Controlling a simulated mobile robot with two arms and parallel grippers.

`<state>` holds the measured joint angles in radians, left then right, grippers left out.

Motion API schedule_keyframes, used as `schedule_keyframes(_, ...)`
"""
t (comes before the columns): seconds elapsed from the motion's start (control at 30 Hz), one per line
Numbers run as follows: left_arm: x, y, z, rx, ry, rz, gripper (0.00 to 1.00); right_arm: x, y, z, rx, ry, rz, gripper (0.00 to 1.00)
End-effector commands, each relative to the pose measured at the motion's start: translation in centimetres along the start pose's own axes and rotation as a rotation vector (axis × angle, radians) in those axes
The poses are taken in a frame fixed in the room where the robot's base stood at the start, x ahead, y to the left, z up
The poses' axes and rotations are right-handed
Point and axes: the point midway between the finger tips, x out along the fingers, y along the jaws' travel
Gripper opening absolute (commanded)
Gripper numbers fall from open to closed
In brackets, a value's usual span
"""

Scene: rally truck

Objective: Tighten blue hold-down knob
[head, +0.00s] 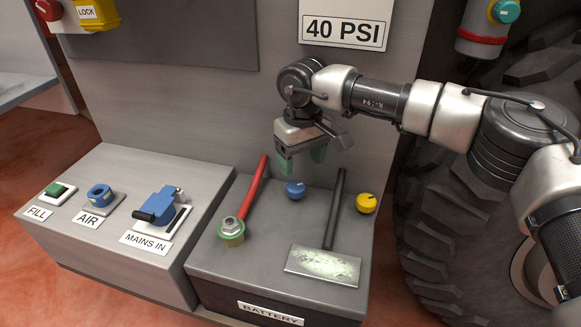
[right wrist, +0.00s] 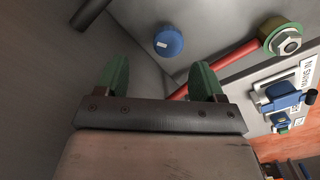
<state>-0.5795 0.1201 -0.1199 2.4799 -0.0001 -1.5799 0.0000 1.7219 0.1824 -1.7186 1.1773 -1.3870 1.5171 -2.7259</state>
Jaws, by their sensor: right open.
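The blue knob (head: 296,189) is a small round cap with a pale mark, on top of the grey battery box (head: 268,268), between the red cable and the black bar. It also shows in the right wrist view (right wrist: 168,41), beyond the fingertips and roughly between them. My right gripper (head: 303,160) is open and empty, with green fingers pointing down above the knob, apart from it. In the right wrist view both fingers (right wrist: 162,70) are spread wide. My left gripper is not in view.
A red cable (head: 255,188) ends at a nut with a green base (head: 231,229). A black bar (head: 334,210) runs to a pale plate (head: 323,265). A yellow knob (head: 366,203) sits at the right.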

Motion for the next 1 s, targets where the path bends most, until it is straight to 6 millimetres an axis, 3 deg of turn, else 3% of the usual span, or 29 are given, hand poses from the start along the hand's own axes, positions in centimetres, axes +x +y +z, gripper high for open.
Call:
schedule_keyframes(0.23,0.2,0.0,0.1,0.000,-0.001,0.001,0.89,0.9,-1.5,-0.2,-0.027,-0.002,0.002,0.69)
schedule_keyframes(0.5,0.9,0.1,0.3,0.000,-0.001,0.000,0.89,5.2,-1.4,-0.2,-0.026,-0.003,0.001,0.69)
schedule_keyframes(0.7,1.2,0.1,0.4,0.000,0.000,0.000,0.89,7.2,-1.4,-0.2,-0.025,-0.001,0.001,0.69)
schedule_keyframes(1.0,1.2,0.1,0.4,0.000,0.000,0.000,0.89,7.6,-1.4,-0.2,-0.024,-0.001,0.001,0.69)
